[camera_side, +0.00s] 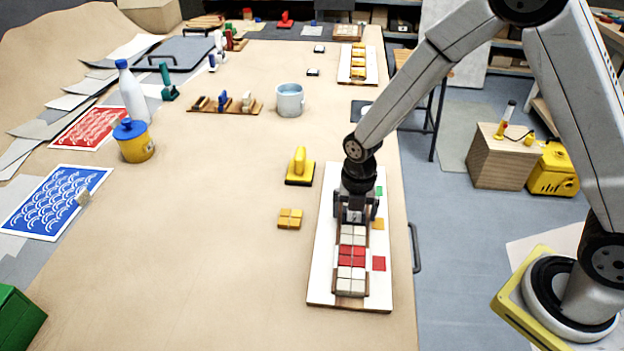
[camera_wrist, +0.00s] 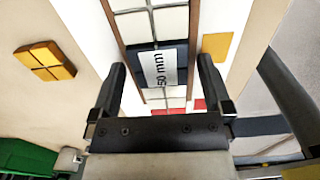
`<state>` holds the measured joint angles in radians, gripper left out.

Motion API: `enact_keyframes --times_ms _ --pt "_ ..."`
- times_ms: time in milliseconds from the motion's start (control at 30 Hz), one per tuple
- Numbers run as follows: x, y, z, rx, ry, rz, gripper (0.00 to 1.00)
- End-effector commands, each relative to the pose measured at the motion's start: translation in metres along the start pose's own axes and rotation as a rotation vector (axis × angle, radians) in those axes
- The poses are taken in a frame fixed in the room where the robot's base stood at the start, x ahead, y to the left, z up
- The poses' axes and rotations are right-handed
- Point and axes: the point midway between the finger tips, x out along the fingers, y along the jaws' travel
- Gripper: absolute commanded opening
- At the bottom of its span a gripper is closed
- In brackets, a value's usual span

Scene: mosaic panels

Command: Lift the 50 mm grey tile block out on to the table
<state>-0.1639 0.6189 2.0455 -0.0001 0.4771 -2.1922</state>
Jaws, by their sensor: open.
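The dark grey tile block (camera_wrist: 140,68) with a white "50 mm" label sits in a wooden-railed channel, between white tiles (camera_wrist: 136,24). In the wrist view my gripper (camera_wrist: 162,66) is open, one finger to each side of the block, with gaps between fingers and block. In the side view my gripper (camera_side: 355,212) points down over the channel on the white panel board (camera_side: 325,275) and hides the block. White tiles (camera_side: 351,281) and red tiles (camera_side: 352,253) fill the near part of the channel. I cannot tell the fingertips' exact height.
A yellow four-tile block (camera_side: 290,219) and a yellow-handled float (camera_side: 300,168) lie left of the board. Loose orange (camera_side: 377,224) and red (camera_side: 379,263) squares lie on its right side.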

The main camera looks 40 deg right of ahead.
Motion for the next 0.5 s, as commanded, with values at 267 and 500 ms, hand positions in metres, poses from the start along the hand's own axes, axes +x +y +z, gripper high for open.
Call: enact_keyframes --times_ms 267,500 --pt "-0.0002 0.0000 0.0000 0.000 0.000 0.000 0.24" --pt "-0.0003 0.0001 0.0001 0.000 0.000 0.000 0.11"
